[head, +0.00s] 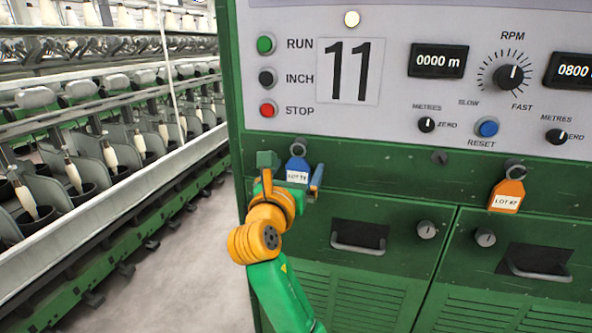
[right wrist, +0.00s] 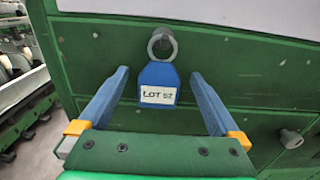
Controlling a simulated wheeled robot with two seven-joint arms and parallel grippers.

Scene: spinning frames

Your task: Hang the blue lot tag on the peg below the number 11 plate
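The blue lot tag (head: 298,166) with a white "LOT" label hangs upright at a round metal peg (head: 298,147), on the green panel below and a little left of the number 11 plate (head: 350,70). In the right wrist view the tag (right wrist: 158,78) hangs from the ring-like peg end (right wrist: 162,45). My right gripper (head: 293,178) is around the tag; in the wrist view its blue fingers (right wrist: 160,72) are spread, with a clear gap on each side of the tag. My left gripper is out of view.
An orange lot tag (head: 507,196) hangs on another peg to the right. A small dark round fitting (head: 439,158) sits between them. Drawer handles (head: 358,246) and knobs (head: 427,230) stick out below. Spinning rows with bobbins (head: 73,176) stand at left beyond open floor.

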